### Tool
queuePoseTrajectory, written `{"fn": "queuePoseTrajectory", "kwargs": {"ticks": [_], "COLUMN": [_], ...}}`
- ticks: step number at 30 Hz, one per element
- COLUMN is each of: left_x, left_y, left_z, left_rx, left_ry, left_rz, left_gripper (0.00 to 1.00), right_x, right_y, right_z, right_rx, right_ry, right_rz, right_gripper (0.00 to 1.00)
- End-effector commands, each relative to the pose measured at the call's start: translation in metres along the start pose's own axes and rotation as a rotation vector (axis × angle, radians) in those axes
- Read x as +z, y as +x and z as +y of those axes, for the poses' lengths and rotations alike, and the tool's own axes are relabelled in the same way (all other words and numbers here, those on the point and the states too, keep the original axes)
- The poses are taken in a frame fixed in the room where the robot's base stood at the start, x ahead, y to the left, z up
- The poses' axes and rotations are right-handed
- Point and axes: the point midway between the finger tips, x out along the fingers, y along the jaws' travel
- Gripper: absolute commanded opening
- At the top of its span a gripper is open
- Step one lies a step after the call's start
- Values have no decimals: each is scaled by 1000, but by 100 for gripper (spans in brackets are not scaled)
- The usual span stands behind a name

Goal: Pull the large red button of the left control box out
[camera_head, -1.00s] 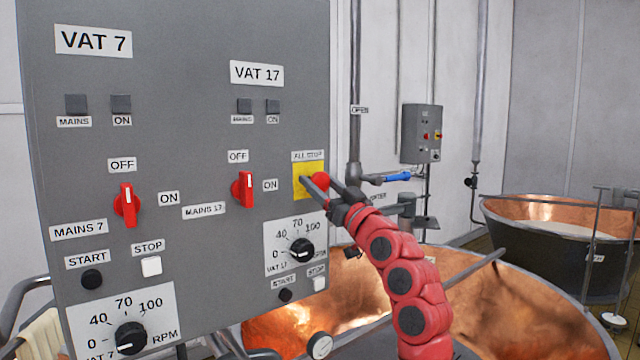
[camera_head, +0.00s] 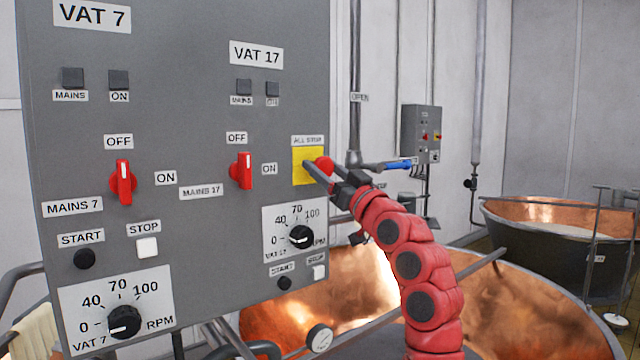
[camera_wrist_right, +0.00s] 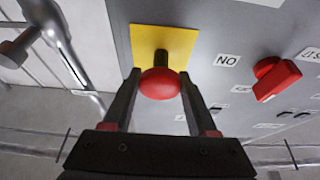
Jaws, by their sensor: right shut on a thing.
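The left control box (camera_head: 200,120) is a large grey panel filling the left of the head view. Its large red button (camera_head: 324,165) sits on a yellow plate (camera_head: 303,177) under the ALL STOP label. In the right wrist view the red button (camera_wrist_right: 160,83) is a round mushroom head in front of the yellow plate (camera_wrist_right: 163,42), with a dark stem between them. My right gripper (camera_head: 318,169) reaches the button from the right. Its two fingers (camera_wrist_right: 157,85) stand on either side of the button head, shut on it. My left gripper is out of view.
Red rotary switches (camera_head: 123,182), black knobs (camera_head: 300,237) and small push buttons (camera_head: 148,247) share the panel. A copper vat (camera_head: 500,310) lies below my right arm. A smaller control box (camera_head: 421,133) hangs on the far wall, near a pipe with a blue handle (camera_head: 398,165).

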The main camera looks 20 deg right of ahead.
Motion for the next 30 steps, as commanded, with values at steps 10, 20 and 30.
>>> {"fn": "queuePoseTrajectory", "kwargs": {"ticks": [10,20,30], "left_x": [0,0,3], "left_y": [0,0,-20], "left_z": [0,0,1], "left_rx": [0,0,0], "left_ry": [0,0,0], "left_rz": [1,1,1], "left_gripper": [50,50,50], "right_x": [3,2,5], "right_y": [0,0,-40], "right_z": [0,0,2], "right_rx": [-1,-1,2], "right_ry": [2,2,-3], "right_rz": [-8,-6,-2], "right_gripper": [71,88,88]}}
